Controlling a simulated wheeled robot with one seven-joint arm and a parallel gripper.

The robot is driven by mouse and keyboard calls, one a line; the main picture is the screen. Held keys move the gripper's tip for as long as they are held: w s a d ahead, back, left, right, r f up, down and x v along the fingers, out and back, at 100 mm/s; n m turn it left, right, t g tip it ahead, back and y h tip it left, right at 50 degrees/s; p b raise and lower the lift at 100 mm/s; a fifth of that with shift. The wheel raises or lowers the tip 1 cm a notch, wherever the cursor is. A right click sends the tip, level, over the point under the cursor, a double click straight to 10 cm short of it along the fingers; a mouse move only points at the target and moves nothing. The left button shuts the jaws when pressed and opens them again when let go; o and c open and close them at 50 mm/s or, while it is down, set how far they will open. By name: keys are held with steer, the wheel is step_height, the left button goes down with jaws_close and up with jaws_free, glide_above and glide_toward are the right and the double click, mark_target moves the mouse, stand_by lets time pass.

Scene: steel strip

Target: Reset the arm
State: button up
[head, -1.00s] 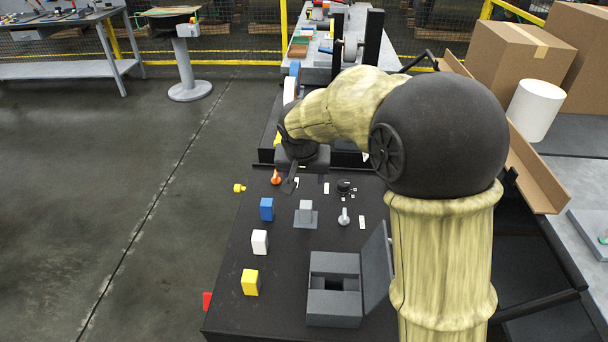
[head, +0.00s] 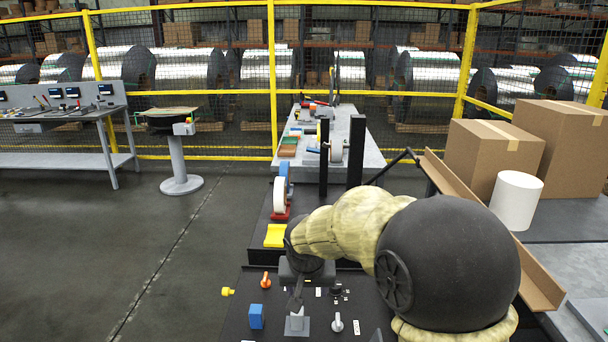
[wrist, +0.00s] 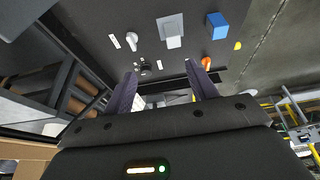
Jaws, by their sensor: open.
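My gripper (wrist: 166,92) is open in the wrist view, its two dark fingers spread with nothing between them. In the head view my gripper (head: 297,296) hangs over the dark panel (head: 240,325), above its far part. My yellowish arm reaches forward from the lower right and hides part of the panel. A blue block (head: 256,317), an orange knob (head: 265,280), a grey block on a plate (head: 297,322) and a light grey lever (head: 337,322) sit on the panel around the gripper.
A yellow button (head: 228,291) is at the panel's left edge. Beyond my arm are a yellow piece (head: 275,236) and a white roll (head: 280,194). Cardboard boxes (head: 496,158) and a white cylinder (head: 516,200) stand to the right.

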steer(key=s+d+r+g+p, duration=0.1)
steer(key=s+d+p, duration=0.5)
steer(key=s+d, duration=0.9)
steer(key=s, duration=0.2)
steer(key=shift+s+r+g+p, duration=0.25)
steer(key=shift+s+g+p, duration=0.05)
steer(key=shift+s+p, duration=0.1)
